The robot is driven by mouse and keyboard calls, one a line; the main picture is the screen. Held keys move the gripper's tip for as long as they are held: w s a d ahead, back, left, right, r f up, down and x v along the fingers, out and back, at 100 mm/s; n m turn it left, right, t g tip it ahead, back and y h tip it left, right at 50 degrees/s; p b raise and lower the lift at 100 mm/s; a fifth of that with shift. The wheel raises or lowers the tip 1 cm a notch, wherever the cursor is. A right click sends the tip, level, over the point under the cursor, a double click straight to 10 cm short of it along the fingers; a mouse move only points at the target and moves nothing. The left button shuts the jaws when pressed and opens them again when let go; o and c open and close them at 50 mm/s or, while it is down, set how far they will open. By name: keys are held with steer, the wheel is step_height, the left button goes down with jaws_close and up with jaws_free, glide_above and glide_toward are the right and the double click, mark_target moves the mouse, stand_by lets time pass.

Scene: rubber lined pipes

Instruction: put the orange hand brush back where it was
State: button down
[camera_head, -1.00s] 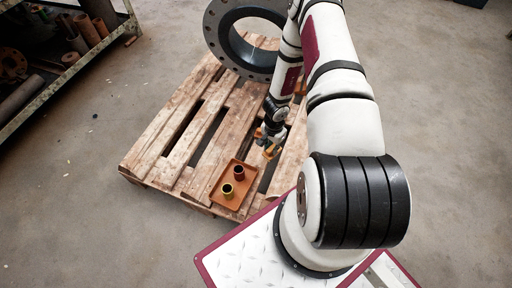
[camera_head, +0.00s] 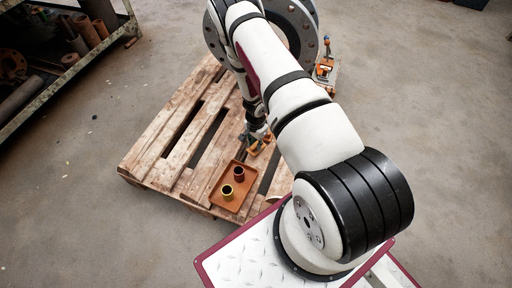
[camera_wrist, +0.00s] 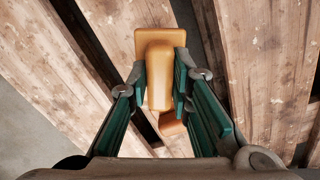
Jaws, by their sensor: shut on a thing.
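The orange hand brush (camera_wrist: 160,52) sits between my gripper's fingers (camera_wrist: 160,88) in the wrist view, and the fingers are shut on it. Pallet boards show beneath it. In the head view, my gripper (camera_head: 252,142) and the small orange brush (camera_head: 256,148) are over the wooden pallet (camera_head: 165,150), just behind the tray. The gap between brush and boards is hard to judge.
A large black flanged pipe (camera_head: 301,22) stands at the back, partly hidden by my arm. An orange-and-grey item (camera_head: 325,66) is right of it. A shelf (camera_head: 68,75) is at left.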

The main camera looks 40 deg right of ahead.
steer(key=shift+f, duration=1)
steer(key=shift+b, duration=0.3)
steer(key=shift+f, duration=0.2)
steer(key=c, duration=1.4)
jaws_free()
steer(key=shift+c, duration=0.2)
steer(key=shift+r, duration=0.2)
